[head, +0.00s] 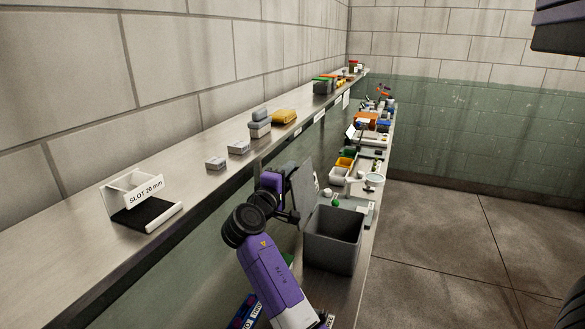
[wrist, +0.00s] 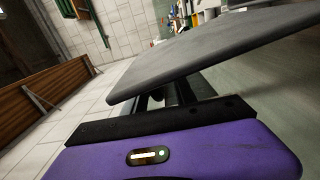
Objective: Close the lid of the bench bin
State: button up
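The bench bin (head: 333,241) is a dark grey open-topped box on the lower bench, right of my arm in the head view. Its grey lid (head: 306,180) stands raised, roughly upright, on the bin's left side, so the bin is open. My gripper (head: 291,196), purple and black, is at the left side of the lid, close to it. In the wrist view the lid (wrist: 215,52) is a broad grey panel across the upper middle. It covers the ends of my dark fingers (wrist: 182,94), so contact and finger spacing cannot be told.
An upper shelf (head: 85,245) runs along the wall at left, with a SLOT 20 mm holder (head: 135,190) and small grey boxes (head: 238,147). Beyond the bin the lower bench is crowded with small containers (head: 345,163). The floor (head: 455,245) at right is clear.

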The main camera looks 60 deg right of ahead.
jog(key=shift+w+d, duration=0.15)
jog(key=shift+d, duration=1.4)
jog(key=shift+c, duration=0.2)
grip_shut()
jog(key=shift+f, duration=0.25)
